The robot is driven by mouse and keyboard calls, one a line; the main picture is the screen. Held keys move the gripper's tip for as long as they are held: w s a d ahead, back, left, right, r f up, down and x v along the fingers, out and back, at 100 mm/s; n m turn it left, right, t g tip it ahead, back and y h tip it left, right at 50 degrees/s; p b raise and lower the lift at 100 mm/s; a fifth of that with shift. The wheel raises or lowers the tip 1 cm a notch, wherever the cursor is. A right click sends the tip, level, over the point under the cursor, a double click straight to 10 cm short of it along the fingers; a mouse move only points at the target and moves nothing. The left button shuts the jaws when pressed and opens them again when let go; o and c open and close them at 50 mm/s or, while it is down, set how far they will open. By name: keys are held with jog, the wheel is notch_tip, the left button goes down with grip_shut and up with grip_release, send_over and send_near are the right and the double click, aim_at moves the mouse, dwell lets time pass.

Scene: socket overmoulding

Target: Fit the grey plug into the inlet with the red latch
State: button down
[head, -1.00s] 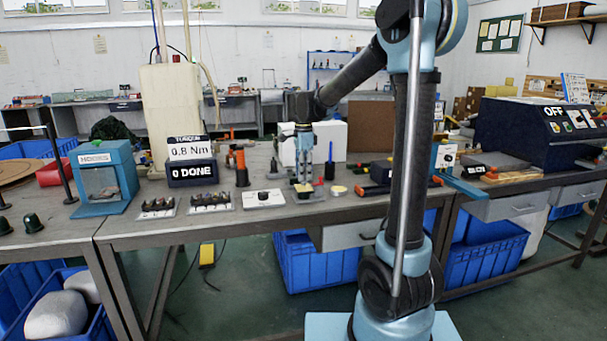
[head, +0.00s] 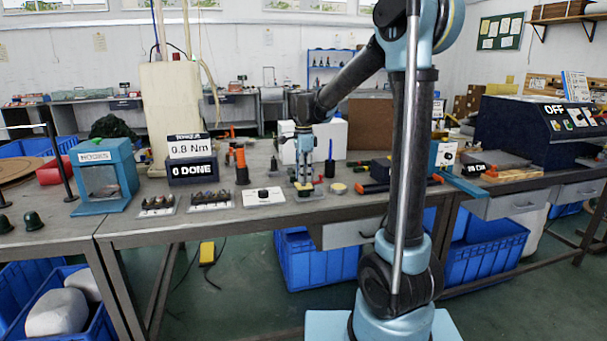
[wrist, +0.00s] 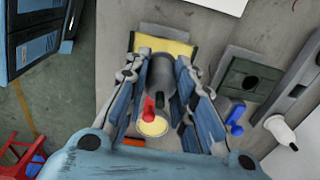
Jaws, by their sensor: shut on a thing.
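My gripper (head: 304,182) points down over the front part of the bench. In the wrist view its two fingers (wrist: 158,88) are closed on a grey round part (wrist: 157,70), which looks like the grey plug. A red latch (wrist: 149,108) shows between the fingers, just below the grey part. The inlet's body is mostly hidden by the fingers and plug. I cannot tell how far the plug is in it.
A pale yellow disc (head: 338,188) is close right of the gripper. A white tray (head: 264,196) is to the left. A dark plate with a hole (wrist: 252,82) lies right in the wrist view.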

jog(key=shift+f, duration=0.7)
jog(key=c, duration=1.3)
grip_release()
notch_tip(320, 180, up, 12)
jog(key=shift+w+f, duration=0.1)
